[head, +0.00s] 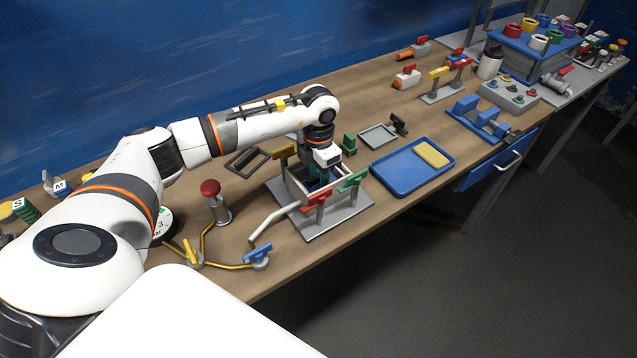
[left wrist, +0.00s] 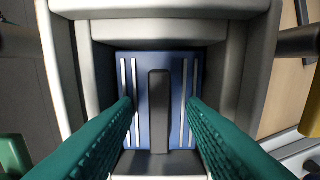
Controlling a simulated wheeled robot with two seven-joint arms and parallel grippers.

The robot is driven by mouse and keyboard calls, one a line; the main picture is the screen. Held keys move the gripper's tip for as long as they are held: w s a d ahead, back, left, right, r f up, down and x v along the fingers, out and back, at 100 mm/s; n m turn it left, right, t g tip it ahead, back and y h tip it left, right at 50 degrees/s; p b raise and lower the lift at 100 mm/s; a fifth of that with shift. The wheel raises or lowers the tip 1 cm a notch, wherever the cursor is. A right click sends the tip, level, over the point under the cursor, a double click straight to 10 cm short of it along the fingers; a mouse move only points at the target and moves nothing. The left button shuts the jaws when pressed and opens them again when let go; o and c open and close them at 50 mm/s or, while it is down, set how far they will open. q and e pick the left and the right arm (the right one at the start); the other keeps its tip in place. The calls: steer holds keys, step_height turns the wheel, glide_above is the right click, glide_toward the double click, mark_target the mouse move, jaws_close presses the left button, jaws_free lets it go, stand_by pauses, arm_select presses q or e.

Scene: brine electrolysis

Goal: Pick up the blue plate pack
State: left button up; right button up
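The blue plate pack (left wrist: 178,80) sits inside a pale open-topped box (head: 289,182). In the left wrist view it is a blue block with light stripes and a dark upright bar (left wrist: 159,100) along its middle. My left gripper (head: 318,180) points down into the box from above. Its two teal fingers (left wrist: 159,104) are spread on either side of the bar, with gaps to it, so it is open and holds nothing. In the head view the pack is mostly hidden by the gripper and box walls. My right gripper is not in view.
Red, green and yellow-handled valves surround the box (head: 289,182) closely. A blue tray (head: 395,182) with a yellow block (head: 431,153) lies to the right. A red-knobbed post (head: 212,190) and yellow pipes stand left. Bare wood shows farther back.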

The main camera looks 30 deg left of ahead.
arm_select(q)
jaws_close()
